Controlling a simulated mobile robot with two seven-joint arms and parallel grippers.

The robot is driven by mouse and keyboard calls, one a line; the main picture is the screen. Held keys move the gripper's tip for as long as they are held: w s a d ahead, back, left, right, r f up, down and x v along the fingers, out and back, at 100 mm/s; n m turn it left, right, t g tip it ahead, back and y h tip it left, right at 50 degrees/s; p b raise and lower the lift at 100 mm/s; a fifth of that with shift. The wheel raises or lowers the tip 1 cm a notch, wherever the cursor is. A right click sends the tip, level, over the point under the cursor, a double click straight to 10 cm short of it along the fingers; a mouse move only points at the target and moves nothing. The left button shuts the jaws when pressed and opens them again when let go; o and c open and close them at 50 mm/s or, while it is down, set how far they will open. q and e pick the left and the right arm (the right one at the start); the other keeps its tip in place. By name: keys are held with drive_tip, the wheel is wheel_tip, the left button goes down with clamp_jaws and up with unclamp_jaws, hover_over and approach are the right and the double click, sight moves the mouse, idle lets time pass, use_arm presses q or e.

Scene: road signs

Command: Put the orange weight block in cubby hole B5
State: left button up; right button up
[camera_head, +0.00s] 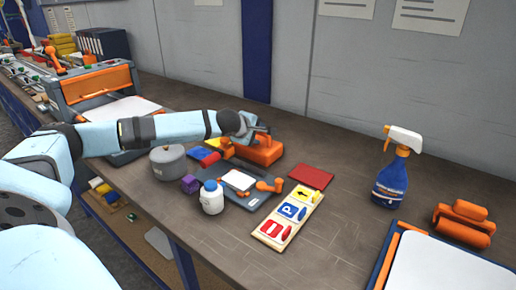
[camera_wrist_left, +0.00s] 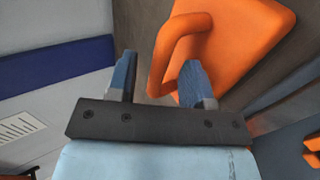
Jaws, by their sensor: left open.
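The orange weight block (camera_head: 262,152) stands on the table near the middle of the head view. Its looped handle fills the upper middle of the left wrist view, where the block (camera_wrist_left: 245,35) also shows. My left gripper (camera_head: 262,131) is at the block's top. In the left wrist view the left gripper (camera_wrist_left: 160,82) is open, with one bar of the handle between its two fingers. The right finger overlaps the handle's opening. Whether a finger touches the handle, I cannot tell. My right gripper is not in view. No hole labelled B5 can be made out.
A grey pot (camera_head: 168,163), a purple cube (camera_head: 190,184), a white bottle (camera_head: 211,198) and a sign board (camera_head: 289,214) stand near the block. A red plate (camera_head: 311,176) lies to its right. A spray bottle (camera_head: 393,170) stands further right. The wall is behind.

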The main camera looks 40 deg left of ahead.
use_arm(q)
clamp_jaws()
idle(1.4)
drive_tip(key=shift+r, duration=0.15)
